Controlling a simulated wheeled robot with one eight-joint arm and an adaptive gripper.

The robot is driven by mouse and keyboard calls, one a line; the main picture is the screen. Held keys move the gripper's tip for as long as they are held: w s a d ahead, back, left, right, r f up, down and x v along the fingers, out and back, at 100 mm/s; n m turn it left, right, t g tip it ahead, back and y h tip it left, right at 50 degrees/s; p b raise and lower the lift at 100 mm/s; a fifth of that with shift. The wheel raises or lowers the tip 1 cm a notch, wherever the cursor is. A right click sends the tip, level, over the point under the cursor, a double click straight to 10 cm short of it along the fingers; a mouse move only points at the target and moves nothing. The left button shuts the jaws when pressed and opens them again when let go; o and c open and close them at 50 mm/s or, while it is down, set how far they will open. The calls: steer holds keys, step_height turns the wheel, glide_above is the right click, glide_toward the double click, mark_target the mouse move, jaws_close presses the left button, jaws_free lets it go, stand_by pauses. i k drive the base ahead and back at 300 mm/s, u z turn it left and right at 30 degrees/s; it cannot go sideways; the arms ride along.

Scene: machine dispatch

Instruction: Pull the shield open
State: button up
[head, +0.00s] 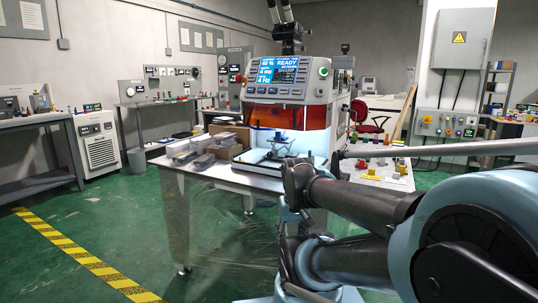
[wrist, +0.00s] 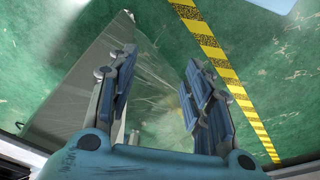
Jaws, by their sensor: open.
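The shield (head: 262,115) shows in the head view as an orange-red see-through panel across the front of the benchtop machine, under its control panel (head: 290,78). Below the orange band the lit chamber shows a small stage with a blue part (head: 281,137). I cannot tell how far the shield is open, and no handle is clear. My gripper (wrist: 161,60) is open and empty in the wrist view, its two fingers well apart over the green floor. The shield is not visible in the wrist view. In the head view my arm reaches toward the machine's front, and my gripper cannot be made out there.
The machine stands on a white table (head: 235,180) with clear bins (head: 190,152) at left. Small coloured parts (head: 383,162) lie at right. A grey surface (wrist: 70,95) fills the wrist view's left. A yellow-black floor stripe (head: 75,252) runs across open green floor.

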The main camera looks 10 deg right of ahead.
mark_target(266, 115)
steer(key=u, duration=1.3)
steer(key=k, duration=0.9)
steer(key=z, duration=0.25)
steer(key=i, duration=0.5)
